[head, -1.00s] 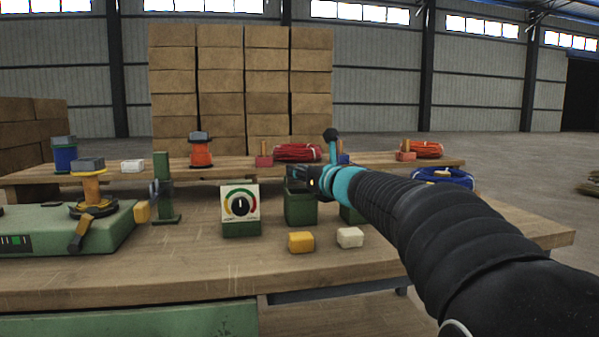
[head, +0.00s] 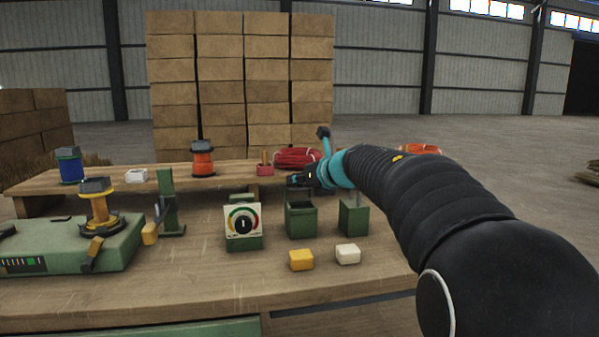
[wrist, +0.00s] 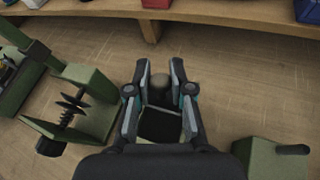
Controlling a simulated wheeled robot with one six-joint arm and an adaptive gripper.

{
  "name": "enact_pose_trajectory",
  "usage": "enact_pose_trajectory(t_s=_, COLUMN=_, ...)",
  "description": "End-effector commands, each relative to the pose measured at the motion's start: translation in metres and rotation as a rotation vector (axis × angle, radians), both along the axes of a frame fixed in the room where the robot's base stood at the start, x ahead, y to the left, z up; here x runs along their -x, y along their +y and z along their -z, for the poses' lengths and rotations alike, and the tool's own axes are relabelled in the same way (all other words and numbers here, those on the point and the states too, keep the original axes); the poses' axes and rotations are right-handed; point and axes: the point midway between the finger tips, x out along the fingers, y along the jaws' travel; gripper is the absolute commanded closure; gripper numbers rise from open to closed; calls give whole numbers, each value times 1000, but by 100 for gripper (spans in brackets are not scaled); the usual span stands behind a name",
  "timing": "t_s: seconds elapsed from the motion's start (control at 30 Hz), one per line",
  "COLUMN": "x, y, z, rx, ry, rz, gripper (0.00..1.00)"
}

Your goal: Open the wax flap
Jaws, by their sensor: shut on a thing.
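A green open-topped box (head: 301,221) stands on the bench just right of the dial. Its dark opening (wrist: 160,126) shows below my fingers in the wrist view. My gripper (head: 296,180) is above and behind the box's rim; in the wrist view its fingers (wrist: 161,68) point away from me. It is shut on what looks like the wax flap (wrist: 159,97) at the far side of the opening. The exact contact is mostly hidden by the fingers.
A dial gauge (head: 243,222) stands close left, and a second green box (head: 353,219) close right. Yellow (head: 301,260) and white (head: 347,254) blocks lie in front. A raised shelf (head: 232,178) with spools runs behind.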

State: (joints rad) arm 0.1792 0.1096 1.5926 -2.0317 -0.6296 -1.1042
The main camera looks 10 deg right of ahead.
Motion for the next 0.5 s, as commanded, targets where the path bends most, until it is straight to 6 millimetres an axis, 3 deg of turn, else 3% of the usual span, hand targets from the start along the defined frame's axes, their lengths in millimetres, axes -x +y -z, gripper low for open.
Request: enact_pose_trajectory(t_s=0.5, x=-14, y=-1, z=-4, rx=2, ry=368, rz=2, gripper=100)
